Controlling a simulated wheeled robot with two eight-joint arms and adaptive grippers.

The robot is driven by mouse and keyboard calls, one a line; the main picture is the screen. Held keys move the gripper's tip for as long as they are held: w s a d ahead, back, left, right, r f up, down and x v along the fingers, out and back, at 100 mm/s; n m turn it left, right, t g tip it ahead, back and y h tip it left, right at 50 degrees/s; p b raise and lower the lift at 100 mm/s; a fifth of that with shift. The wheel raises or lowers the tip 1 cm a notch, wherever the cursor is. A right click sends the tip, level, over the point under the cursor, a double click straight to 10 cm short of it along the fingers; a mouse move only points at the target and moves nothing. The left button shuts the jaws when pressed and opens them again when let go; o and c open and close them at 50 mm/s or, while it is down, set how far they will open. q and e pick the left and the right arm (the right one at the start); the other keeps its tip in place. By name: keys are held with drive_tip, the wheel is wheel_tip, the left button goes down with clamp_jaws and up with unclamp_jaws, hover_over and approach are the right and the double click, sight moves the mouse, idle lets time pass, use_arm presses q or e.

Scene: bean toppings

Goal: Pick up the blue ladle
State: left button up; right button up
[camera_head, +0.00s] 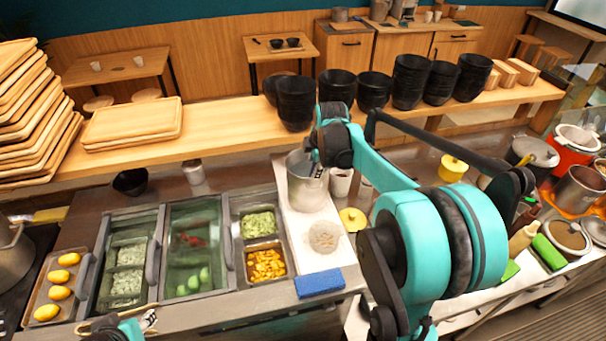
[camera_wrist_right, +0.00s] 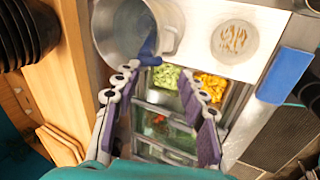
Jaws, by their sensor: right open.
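The blue ladle (camera_wrist_right: 149,46) shows in the right wrist view, leaning in a metal pot (camera_wrist_right: 122,22) with its handle over the rim. The rest of it is hidden or unclear. My right gripper (camera_wrist_right: 163,78) is open, and the handle end lies just ahead of the gap between its fingers, nearer the left finger in that view. In the head view my right gripper (camera_head: 316,168) is over the pot (camera_head: 304,190), and the ladle is mostly hidden there. My left gripper (camera_head: 142,322) is only partly in view at the bottom left.
A white board (camera_head: 297,228) bears the pot and a round bowl (camera_head: 323,237). A blue sponge-like block (camera_head: 320,283) lies at the counter's front. Topping trays (camera_head: 194,245) are left of the pot. Stacked black bowls (camera_head: 294,103) stand on the shelf behind. A white cup (camera_head: 341,182) is close to the pot's right.

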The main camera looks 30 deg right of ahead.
drive_tip(key=shift+n, duration=0.6)
drive_tip(key=x, duration=0.3)
drive_tip(key=w+d+x, duration=0.1)
drive_tip(key=x, duration=0.5)
drive_tip(key=shift+w+d+r+b, duration=0.2)
drive_tip(key=shift+w+b, duration=0.2)
drive_tip(key=shift+r, duration=0.1)
drive_tip(key=shift+s, duration=0.1)
clamp_jaws()
